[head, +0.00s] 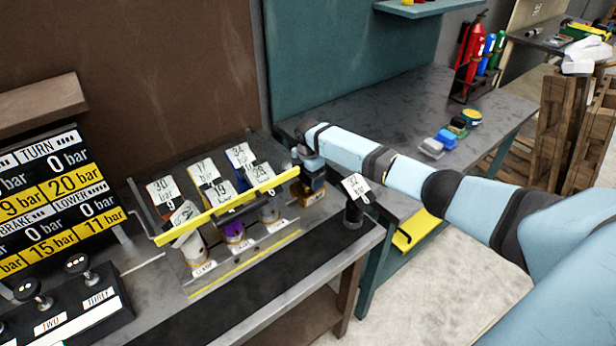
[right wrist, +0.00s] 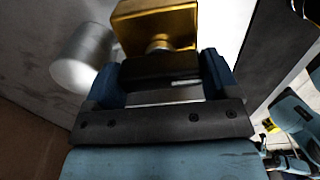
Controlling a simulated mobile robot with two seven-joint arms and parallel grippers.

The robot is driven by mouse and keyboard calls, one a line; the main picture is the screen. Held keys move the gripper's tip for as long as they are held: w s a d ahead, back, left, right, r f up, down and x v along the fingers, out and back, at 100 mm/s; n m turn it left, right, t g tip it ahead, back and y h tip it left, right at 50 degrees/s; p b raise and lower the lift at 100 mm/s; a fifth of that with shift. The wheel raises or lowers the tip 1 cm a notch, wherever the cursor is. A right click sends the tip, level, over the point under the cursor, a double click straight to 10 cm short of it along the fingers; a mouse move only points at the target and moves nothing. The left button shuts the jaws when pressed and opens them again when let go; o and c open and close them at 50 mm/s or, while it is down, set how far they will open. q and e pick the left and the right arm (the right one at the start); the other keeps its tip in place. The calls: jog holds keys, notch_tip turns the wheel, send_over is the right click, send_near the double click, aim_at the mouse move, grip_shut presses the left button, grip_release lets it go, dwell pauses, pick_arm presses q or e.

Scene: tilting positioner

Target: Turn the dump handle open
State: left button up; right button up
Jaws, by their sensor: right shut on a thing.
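My right gripper (head: 309,168) reaches in from the right to the right end of the valve bench. In the right wrist view, my right gripper (right wrist: 161,82) is shut on the black dump handle (right wrist: 158,71), with a blue finger on each side. The handle sits on a short stem in front of a gold valve body (right wrist: 155,27). In the head view the handle is hidden by the gripper, and a gold valve part (head: 313,196) with a small label shows just below. The label is too small to read. My left gripper is not in view.
Several valves with pressure tags stand behind a yellow rail (head: 225,207) left of the gripper. A black post with a tag (head: 355,188) stands close on the right. A lever box (head: 75,318) and a pressure board (head: 45,205) are at the left.

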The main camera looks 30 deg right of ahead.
jog(key=o, duration=0.8)
notch_tip(320, 180, up, 14)
jog(key=b, duration=0.1)
jog(key=shift+b, duration=0.3)
jog(key=shift+a+f, duration=0.1)
jog(key=shift+f, duration=0.05)
